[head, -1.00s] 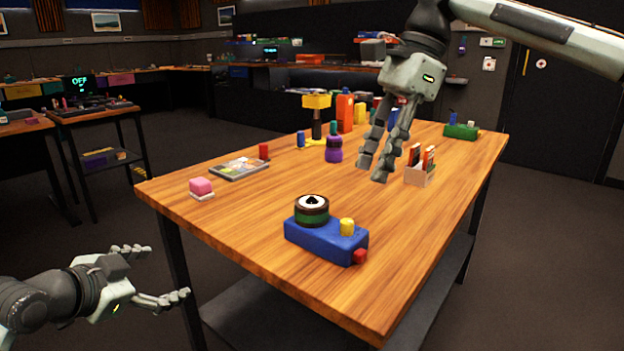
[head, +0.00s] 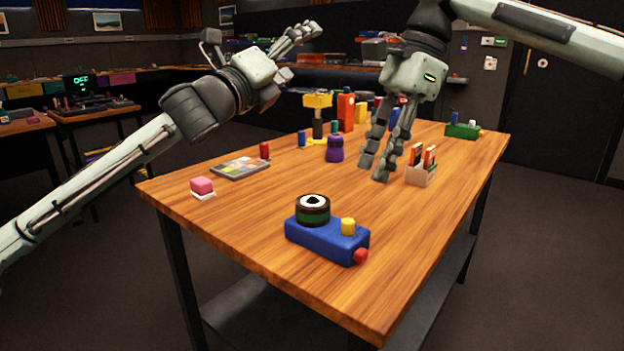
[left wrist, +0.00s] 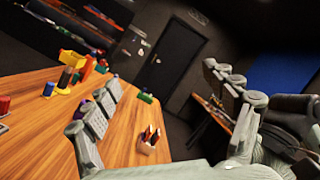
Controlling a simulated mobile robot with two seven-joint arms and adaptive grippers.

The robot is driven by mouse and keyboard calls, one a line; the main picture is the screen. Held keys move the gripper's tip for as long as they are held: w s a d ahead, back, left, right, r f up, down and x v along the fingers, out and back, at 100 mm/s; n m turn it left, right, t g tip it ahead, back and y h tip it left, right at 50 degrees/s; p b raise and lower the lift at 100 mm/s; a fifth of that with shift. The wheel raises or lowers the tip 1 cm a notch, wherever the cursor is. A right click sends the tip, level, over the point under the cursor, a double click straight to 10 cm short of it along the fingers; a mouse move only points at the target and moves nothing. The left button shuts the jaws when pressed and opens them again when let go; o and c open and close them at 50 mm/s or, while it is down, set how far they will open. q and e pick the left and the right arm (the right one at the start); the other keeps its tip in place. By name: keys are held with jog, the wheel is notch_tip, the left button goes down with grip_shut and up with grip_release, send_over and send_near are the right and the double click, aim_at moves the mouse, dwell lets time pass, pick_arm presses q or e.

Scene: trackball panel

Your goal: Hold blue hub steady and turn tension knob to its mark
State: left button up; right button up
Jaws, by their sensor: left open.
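The blue hub (head: 318,240) lies on the near part of the wooden table. On it are a dark and green round top with a white and black eye-like disc (head: 313,204), a yellow knob (head: 348,226) and a red knob (head: 361,255) at its right end. I cannot tell which is the tension knob, and no mark is clear. My left gripper (head: 287,64) is raised above the far left of the table, open and empty, far from the hub. My right gripper (head: 375,170) hangs over the table behind the hub, fingers down, apart and empty. The left wrist view does not show the hub.
Left of the hub lie a pink and white block (head: 202,188) and a tray of coloured pieces (head: 240,169). A purple jar (head: 334,149) and a card box (head: 420,174) stand further back, the box beside my right gripper. The table around the hub is clear.

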pick_arm(q)
jog(key=d+r+m+g+h, duration=0.4)
jog(key=d+m, duration=0.4)
jog(key=m, duration=1.1)
jog(key=m+g+y, duration=0.9)
jog(key=m+g, duration=0.1)
jog(key=g, duration=0.2)
send_over(312, 197)
jog(key=w+d, duration=0.4)
notch_tip(312, 197, down, 18)
jog(key=s+a+f+y, duration=0.1)
jog(key=y, duration=0.1)
jog(key=s+a+f+g+y, duration=0.1)
jog(key=f+y, duration=0.1)
jog(key=s+a+f+g+y, duration=0.1)
jog(key=s+a+f, duration=0.1)
jog(key=shift+f+n+y, duration=0.25)
jog(key=shift+n+y, duration=0.15)
jog(key=shift+f, duration=3.8)
